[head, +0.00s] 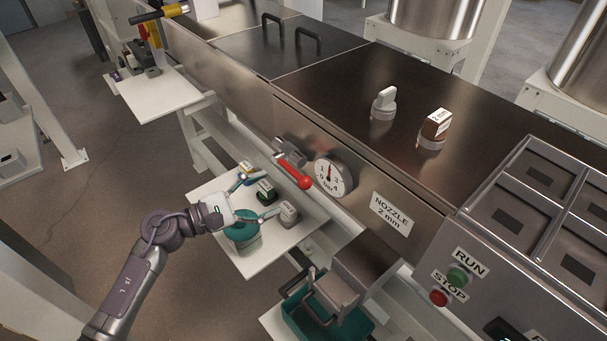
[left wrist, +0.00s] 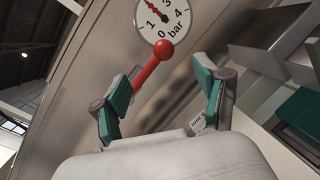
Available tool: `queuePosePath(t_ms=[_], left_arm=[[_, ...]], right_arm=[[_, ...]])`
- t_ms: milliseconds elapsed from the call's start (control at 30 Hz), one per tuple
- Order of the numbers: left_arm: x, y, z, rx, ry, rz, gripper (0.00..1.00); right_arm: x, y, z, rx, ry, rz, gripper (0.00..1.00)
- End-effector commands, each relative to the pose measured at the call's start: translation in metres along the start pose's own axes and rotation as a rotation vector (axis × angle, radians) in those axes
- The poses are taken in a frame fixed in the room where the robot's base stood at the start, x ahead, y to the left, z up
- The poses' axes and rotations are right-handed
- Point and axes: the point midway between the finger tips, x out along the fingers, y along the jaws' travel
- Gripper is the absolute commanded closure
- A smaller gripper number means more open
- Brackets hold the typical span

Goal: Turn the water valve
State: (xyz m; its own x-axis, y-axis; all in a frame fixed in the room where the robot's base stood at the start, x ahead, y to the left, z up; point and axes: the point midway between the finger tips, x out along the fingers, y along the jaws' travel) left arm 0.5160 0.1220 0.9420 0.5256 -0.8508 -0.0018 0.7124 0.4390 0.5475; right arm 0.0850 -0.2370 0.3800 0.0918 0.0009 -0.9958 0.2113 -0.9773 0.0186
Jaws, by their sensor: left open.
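The valve has a red lever with a ball end (head: 295,177), slanting down to the right from a metal body (head: 288,152) on the machine's front panel. In the left wrist view the red lever (left wrist: 150,70) shows beyond my fingers, its ball between their directions and its lower part close to the left finger. My left gripper (head: 262,196) is open and empty, left of and a little below the lever, apart from it in the head view. Its teal-padded fingers also show in the left wrist view (left wrist: 168,88). My right gripper is not seen.
A round bar gauge (head: 332,175) sits right beside the lever. Below is a white shelf (head: 256,264) with several small blocks and a teal container (head: 243,240). A metal spout box (head: 366,262) projects at lower right, near the RUN and STOP buttons (head: 457,275).

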Motion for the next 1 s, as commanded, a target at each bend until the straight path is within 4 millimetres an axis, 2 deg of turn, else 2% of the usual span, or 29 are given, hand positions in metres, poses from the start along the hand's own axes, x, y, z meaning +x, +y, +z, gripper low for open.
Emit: queuePosePath(t_ms=[33, 200, 400, 600, 867, 1000], left_arm=[[0.013, 0.003, 0.005, -0.001, -0.004, 0.001, 0.27], [0.049, 0.003, 0.004, -0.004, -0.004, 0.004, 0.27], [0.079, 0.002, 0.003, -0.003, -0.002, 0.003, 0.27], [0.091, 0.001, 0.001, -0.003, -0.001, 0.002, 0.27], [0.092, 0.000, 0.001, -0.002, 0.000, 0.002, 0.27], [0.092, 0.000, 0.001, -0.002, 0.000, 0.002, 0.49]], right_arm=[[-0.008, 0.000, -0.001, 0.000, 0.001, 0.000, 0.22], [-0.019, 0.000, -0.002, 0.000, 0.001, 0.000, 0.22], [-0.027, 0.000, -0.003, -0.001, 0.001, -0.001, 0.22], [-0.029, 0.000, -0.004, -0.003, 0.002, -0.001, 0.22], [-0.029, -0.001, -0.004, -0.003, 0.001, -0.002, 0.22], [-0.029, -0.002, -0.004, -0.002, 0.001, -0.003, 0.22]])
